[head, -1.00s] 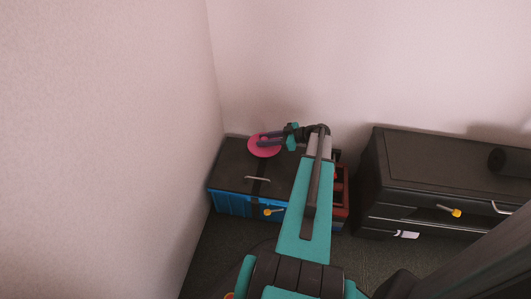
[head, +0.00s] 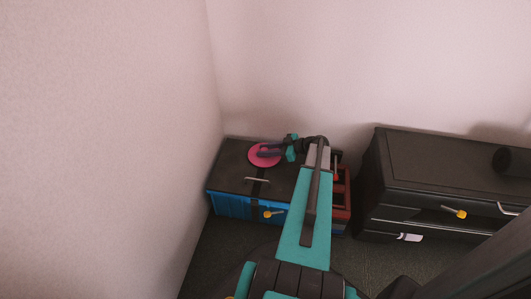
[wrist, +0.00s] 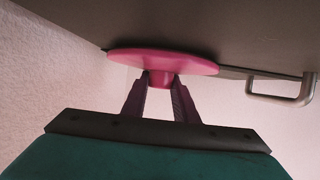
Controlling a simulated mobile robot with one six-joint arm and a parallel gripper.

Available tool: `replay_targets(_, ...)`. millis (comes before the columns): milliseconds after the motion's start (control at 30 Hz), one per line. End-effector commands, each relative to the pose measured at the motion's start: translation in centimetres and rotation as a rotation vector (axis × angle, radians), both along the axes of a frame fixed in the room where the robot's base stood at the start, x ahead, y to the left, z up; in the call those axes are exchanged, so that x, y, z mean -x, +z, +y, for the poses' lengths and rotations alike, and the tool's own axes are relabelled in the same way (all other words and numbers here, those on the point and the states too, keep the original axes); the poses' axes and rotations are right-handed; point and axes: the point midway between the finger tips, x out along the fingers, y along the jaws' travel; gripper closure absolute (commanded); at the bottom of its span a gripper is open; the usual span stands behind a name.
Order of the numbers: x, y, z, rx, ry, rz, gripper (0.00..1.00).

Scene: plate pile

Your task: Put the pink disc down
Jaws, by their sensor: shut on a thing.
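The pink disc (head: 258,160) is flat and round and lies over the dark lid of the blue chest (head: 230,205), near its back edge. In the wrist view the disc (wrist: 120,56) is seen edge-on, with a short pink knob at its middle. My gripper (wrist: 161,80) is shut on that knob, one finger on each side. In the head view my gripper (head: 270,152) reaches over the disc from the right. The disc is level and very close to the lid; I cannot tell if it touches.
The lid has a metal handle (head: 257,180), also in the wrist view (wrist: 283,92), beside the disc. A red crate-like thing (head: 342,200) stands right of the chest. A black cabinet (head: 440,165) is further right. Pale walls close in behind and left.

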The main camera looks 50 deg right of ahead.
Motion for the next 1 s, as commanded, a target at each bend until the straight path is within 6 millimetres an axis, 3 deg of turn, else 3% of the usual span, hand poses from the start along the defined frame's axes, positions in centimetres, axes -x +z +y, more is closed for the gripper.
replay_targets(467, 0.02, -0.21, -0.1, 0.0, -0.001, -0.001, 0.98)
replay_targets(500, 0.04, -0.31, -0.09, 0.001, -0.001, -0.001, 0.69)
replay_targets(600, 0.05, -0.31, -0.08, 0.001, -0.001, -0.001, 0.55)
replay_targets(1000, 0.09, -0.25, -0.09, 0.001, -0.002, 0.0, 0.55)
